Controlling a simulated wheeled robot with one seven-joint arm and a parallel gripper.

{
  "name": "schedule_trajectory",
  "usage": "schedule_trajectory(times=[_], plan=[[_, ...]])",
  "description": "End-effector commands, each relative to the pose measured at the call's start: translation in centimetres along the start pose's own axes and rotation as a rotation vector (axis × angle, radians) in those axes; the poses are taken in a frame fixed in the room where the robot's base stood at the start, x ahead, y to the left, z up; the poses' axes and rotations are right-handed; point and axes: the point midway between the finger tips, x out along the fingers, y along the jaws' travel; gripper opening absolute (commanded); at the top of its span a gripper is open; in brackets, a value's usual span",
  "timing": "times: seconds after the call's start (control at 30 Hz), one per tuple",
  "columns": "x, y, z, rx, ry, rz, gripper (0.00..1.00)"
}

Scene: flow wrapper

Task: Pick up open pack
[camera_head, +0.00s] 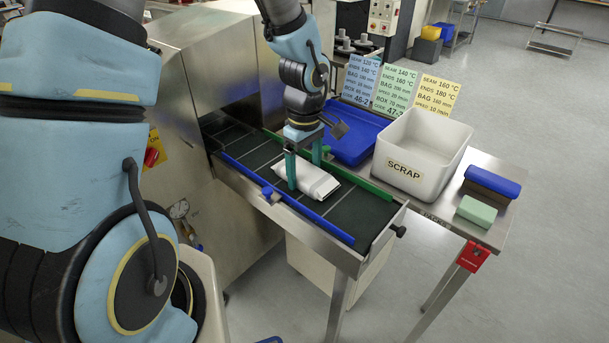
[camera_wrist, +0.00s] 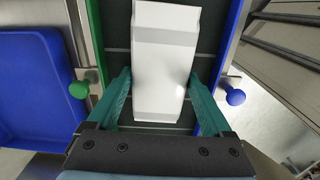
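A white pack (camera_head: 317,185) lies flat on the dark belt (camera_head: 361,212) of the outfeed conveyor, between a blue rail and a green rail. In the wrist view the pack (camera_wrist: 165,60) runs lengthwise between my fingers, its near end closest to my gripper. Whether an end is open cannot be made out. My gripper (camera_head: 305,172) is pointed down over the belt with its green fingers apart. In the wrist view my gripper (camera_wrist: 160,85) has one finger on each side of the pack, very close to its edges. Firm contact does not show.
A white bin marked SCRAP (camera_head: 454,152) and a blue tray (camera_head: 352,140) stand on the side table behind the conveyor. Setting cards (camera_head: 397,87) stand behind the bin.

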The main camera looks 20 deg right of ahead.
Motion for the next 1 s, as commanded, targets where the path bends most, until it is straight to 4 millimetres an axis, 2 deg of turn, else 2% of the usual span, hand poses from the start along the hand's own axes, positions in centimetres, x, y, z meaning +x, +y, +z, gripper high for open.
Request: schedule_trajectory(times=[0.07, 0.5, 0.77, 0.87, 1.0], plan=[[0.0, 0.0, 0.0, 0.0, 0.0, 0.0, 0.74], [0.0, 0.0, 0.0, 0.0, 0.0, 0.0, 0.25], [-0.2, 0.0, 0.0, 0.0, 0.001, 0.001, 0.24], [-1.1, 0.1, -0.1, -0.003, 0.002, 0.005, 0.24], [-3.4, 0.1, -0.1, -0.002, 0.003, 0.007, 0.24]])
